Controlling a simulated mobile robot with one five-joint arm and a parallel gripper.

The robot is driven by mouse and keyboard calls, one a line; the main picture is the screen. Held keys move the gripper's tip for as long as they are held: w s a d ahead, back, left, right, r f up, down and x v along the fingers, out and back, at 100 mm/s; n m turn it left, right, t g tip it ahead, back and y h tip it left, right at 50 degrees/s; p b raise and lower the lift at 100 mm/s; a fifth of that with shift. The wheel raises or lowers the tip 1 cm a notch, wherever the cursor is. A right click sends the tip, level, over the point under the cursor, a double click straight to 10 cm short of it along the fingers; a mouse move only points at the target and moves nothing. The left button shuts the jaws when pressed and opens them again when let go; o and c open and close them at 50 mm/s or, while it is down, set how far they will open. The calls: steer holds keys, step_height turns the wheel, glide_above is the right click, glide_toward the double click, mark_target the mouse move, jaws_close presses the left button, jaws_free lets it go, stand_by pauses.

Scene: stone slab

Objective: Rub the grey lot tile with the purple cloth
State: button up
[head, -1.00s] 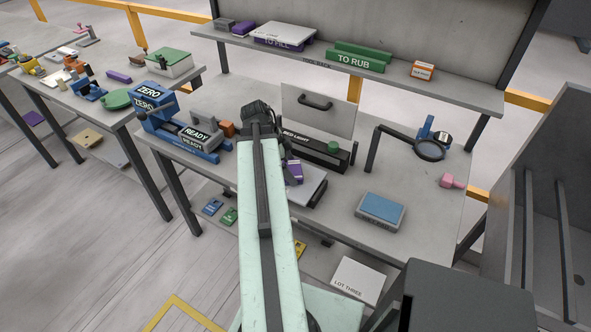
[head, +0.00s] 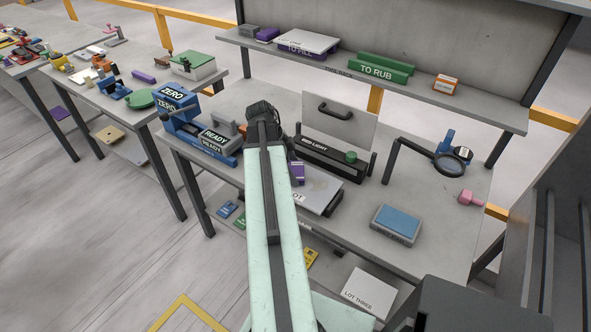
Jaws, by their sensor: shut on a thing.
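The grey lot tile (head: 325,187) lies on the main bench, left of centre; the letters "OT" show on its front edge, and my arm covers its left part. The purple cloth (head: 298,174) is a small purple patch at the tile's left, beside my arm. My gripper (head: 294,157) shows only as dark parts past the right edge of my arm, just above the cloth, and is shut on it. Its fingertips are mostly hidden. I cannot tell whether the cloth touches the tile.
A black bed light fixture (head: 331,159) and an upright panel with a handle (head: 340,122) stand behind the tile. A blue-topped block (head: 397,223) and a magnifier (head: 449,165) are to the right. The blue READY fixture (head: 190,142) is left. Bare bench lies between tile and blue-topped block.

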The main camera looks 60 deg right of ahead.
steer(key=shift+w+d, duration=0.15)
steer(key=shift+w, duration=0.75)
steer(key=shift+w+d, duration=0.15)
steer(key=shift+w, duration=0.7)
steer(key=shift+d+f, duration=0.15)
glide_toward(310, 180)
steer(key=shift+s+f, duration=2.75)
steer(key=shift+s, duration=0.1)
steer(key=shift+d+f, duration=0.1)
steer(key=shift+f, duration=0.1)
steer(key=shift+r, duration=0.1)
steer(key=shift+w+d, duration=0.15)
steer(key=shift+w, duration=0.75)
steer(key=shift+w+d, duration=0.15)
steer(key=shift+w, duration=0.75)
steer(key=shift+w+d, duration=0.15)
steer(key=shift+w, duration=0.95)
steer(key=shift+w+d, duration=0.1)
steer(key=shift+w, duration=1)
steer(key=shift+w+d, duration=0.2)
steer(key=shift+w, duration=0.8)
steer(key=shift+w+d, duration=0.2)
steer(key=shift+w, duration=0.85)
